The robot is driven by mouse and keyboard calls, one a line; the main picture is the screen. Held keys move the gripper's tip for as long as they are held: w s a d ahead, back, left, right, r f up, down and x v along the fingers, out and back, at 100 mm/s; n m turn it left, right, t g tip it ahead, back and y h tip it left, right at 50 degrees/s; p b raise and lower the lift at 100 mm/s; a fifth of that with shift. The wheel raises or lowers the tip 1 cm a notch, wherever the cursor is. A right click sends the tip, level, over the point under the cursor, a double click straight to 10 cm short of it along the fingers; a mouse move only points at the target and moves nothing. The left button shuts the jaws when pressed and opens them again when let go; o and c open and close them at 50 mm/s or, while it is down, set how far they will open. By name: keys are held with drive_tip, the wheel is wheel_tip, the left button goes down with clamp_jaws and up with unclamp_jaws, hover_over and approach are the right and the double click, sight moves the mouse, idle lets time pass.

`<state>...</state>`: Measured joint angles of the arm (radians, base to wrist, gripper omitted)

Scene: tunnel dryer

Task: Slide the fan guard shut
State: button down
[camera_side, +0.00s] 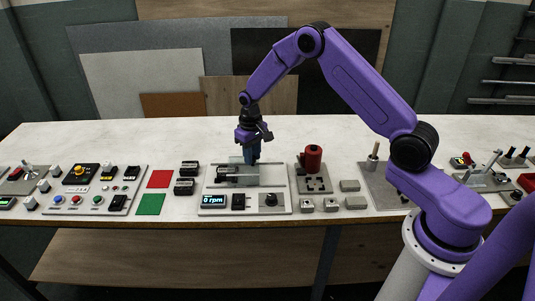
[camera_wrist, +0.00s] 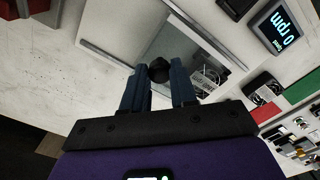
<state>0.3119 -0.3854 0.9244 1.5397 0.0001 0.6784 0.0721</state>
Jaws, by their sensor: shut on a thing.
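The fan unit is a white panel (camera_side: 284,203) on the bench, with a dark cylindrical fan part (camera_side: 228,172) at its back left. Its display (camera_side: 213,201) reads 0 rpm. The fan guard appears as a grey see-through pane (camera_wrist: 178,42) in the wrist view, with a dark round knob (camera_wrist: 159,70). My gripper (camera_side: 252,160) points down at the back of the unit. In the wrist view its blue fingers (camera_wrist: 158,80) are shut on the knob. The fan part (camera_wrist: 209,75) shows partly beside the right finger. The fingers hide part of the guard.
A red cylinder on a grey plate (camera_side: 312,160) stands just right of the unit. Black blocks (camera_side: 187,177) and red and green squares (camera_side: 158,179) lie to its left. A control panel (camera_side: 92,190) is further left. The bench behind the unit is clear.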

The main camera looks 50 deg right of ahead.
sight(233, 165)
drive_tip(key=shift+w+a, duration=2.25)
drive_tip(key=shift+r, duration=0.1)
drive_tip(key=c, duration=0.9)
unclamp_jaws()
drive_tip(key=shift+r, duration=0.15)
wheel_tip(233, 165, up, 17)
